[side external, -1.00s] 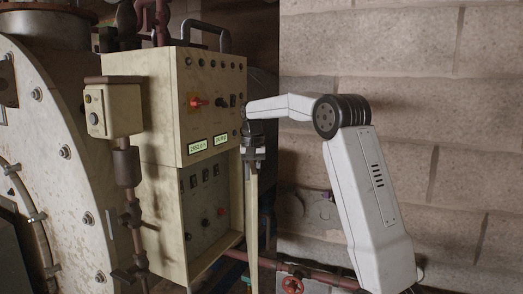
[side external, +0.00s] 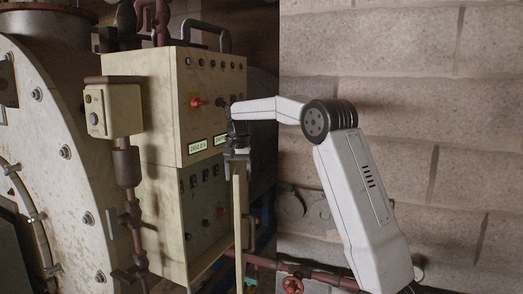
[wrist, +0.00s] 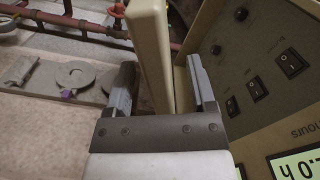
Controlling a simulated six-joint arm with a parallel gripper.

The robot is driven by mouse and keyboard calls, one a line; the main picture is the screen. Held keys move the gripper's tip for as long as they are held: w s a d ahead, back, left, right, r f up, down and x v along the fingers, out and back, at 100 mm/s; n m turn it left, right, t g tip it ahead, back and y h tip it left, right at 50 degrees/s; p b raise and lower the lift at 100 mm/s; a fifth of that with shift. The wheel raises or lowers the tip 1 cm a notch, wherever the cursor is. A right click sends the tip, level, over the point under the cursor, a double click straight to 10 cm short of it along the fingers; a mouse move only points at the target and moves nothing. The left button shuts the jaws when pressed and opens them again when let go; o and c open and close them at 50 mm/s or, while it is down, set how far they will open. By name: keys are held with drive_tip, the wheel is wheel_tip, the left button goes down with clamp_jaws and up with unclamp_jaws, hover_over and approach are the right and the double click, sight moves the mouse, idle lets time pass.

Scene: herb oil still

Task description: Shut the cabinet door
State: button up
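The cream cabinet (side external: 213,85) stands in the middle of the side external view. Its lower door (side external: 239,225) stands open, seen nearly edge-on, in front of the lower panel with switches. My gripper (side external: 237,160) is at the door's top edge, pointing down. In the wrist view, the door (wrist: 152,50) runs between the two fingers of my gripper (wrist: 162,88). The fingers are spread, with gaps showing beside the door near their base. Contact of a finger with the door is hard to tell.
The cabinet's lower panel (wrist: 262,60) with rocker switches is close to the right finger. Red pipes (side external: 325,279) and a valve wheel (side external: 292,285) lie low behind the door. A block wall (side external: 430,100) stands at the back. A small box (side external: 112,108) is left of the cabinet.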

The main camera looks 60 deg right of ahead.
drive_tip(key=shift+r, duration=0.1)
drive_tip(key=shift+r, duration=3.9)
